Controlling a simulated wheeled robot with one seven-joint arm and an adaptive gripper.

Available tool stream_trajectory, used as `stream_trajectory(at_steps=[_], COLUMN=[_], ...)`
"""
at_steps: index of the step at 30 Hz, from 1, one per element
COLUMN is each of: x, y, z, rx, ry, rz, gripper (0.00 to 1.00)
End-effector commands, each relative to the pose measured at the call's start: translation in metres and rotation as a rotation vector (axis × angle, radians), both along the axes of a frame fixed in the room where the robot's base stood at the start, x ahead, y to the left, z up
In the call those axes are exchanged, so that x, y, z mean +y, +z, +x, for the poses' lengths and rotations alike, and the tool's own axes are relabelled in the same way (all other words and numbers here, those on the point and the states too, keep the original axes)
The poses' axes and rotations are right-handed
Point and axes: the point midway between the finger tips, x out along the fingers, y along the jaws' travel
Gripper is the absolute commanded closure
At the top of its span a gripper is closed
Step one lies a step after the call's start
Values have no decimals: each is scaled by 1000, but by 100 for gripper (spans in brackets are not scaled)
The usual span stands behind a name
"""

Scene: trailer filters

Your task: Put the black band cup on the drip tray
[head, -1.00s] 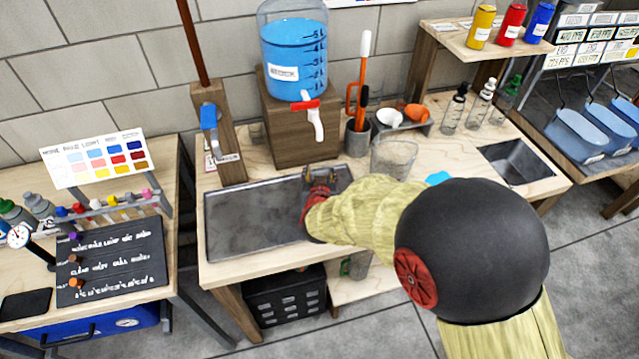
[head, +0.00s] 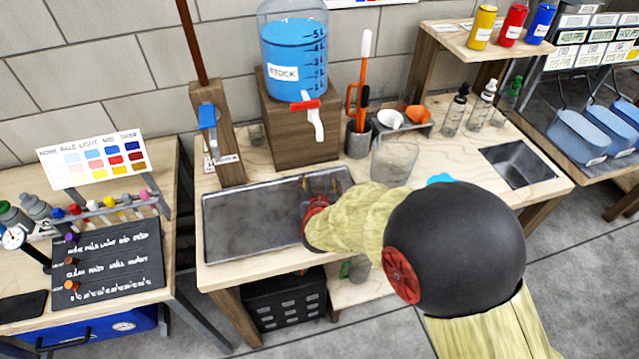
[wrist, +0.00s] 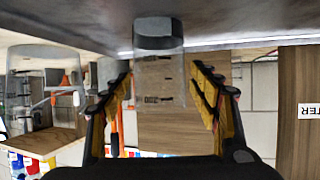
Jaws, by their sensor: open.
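The drip tray (head: 250,230) is the wide grey metal tray on the wooden bench in the head view. My gripper (head: 322,186) is low over its right end. In the wrist view, which looks upside down, my open gripper (wrist: 163,85) has one finger on each side of a clear cup with a black band (wrist: 160,33) at its base. The band end meets the grey tray surface, so the cup appears upright on the tray. Gaps show between the cup and both fingers. In the head view the cup is hard to make out at my gripper.
A blue stock jug (head: 293,60) with a red-handled tap stands on a wooden block behind the tray. A clear pitcher (head: 394,160) stands right of my gripper. A wooden post (head: 218,140) rises behind the tray's left end. The tray's left part is clear.

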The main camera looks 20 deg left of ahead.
Motion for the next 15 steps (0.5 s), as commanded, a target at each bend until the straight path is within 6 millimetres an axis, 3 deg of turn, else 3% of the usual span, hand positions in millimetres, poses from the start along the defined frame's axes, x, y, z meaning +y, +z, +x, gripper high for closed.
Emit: stream_trajectory(at_steps=[9,15], x=[0,-6], y=[5,19], z=[0,-25], rx=[-1,-1], ry=[0,1], rz=[0,1], gripper=[38,38])
